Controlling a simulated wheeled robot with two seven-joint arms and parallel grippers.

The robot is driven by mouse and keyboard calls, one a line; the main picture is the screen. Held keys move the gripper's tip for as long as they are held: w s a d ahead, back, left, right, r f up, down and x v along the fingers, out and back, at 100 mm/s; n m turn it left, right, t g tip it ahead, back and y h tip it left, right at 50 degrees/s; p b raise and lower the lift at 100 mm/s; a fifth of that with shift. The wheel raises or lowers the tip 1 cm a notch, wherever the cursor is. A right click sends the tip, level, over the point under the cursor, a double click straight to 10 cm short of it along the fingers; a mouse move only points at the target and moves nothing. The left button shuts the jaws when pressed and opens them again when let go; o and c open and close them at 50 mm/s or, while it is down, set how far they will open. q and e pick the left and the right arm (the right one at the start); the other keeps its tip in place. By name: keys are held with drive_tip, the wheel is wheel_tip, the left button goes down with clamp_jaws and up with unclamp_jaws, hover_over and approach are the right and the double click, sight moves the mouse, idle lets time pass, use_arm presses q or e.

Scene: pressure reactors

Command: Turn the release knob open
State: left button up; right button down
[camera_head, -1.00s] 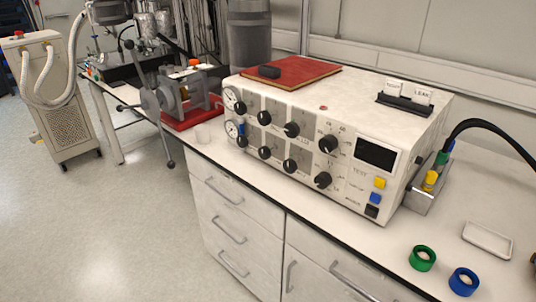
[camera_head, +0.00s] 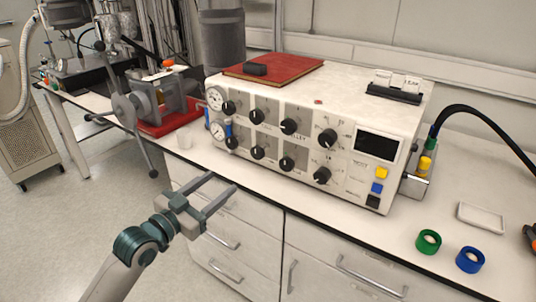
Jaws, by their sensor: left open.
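A white instrument box (camera_head: 300,85) stands on the bench. Its front panel carries two rows of black knobs, such as an upper right knob (camera_head: 327,137) and a lower right knob (camera_head: 321,175). Labels are too small to tell which knob is the release knob. Two round gauges (camera_head: 215,98) sit at the panel's left end. My left gripper (camera_head: 223,181) is open and empty, in front of the bench's front edge, below and left of the knobs. It touches no knob.
A red book (camera_head: 290,68) with a black item lies on the box. A green ring (camera_head: 428,242), a blue ring (camera_head: 470,259) and a white tray (camera_head: 482,217) are on the right. A hand-wheel device (camera_head: 150,100) stands left.

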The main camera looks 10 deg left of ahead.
sight(256, 155)
use_arm(q)
drive_tip(key=p+x, duration=0.2)
drive_tip(key=x, duration=1.5)
drive_tip(key=shift+s+d+r, duration=0.1)
drive_tip(key=shift+r, duration=0.1)
drive_tip(key=shift+w+d, duration=0.1)
drive_tip(key=shift+w, duration=0.15)
drive_tip(key=c, duration=1.1)
use_arm(e)
drive_tip(key=shift+w+a+r+t, duration=0.65)
drive_tip(key=shift+w+a+t, duration=0.05)
drive_tip(key=shift+w+a, duration=0.15)
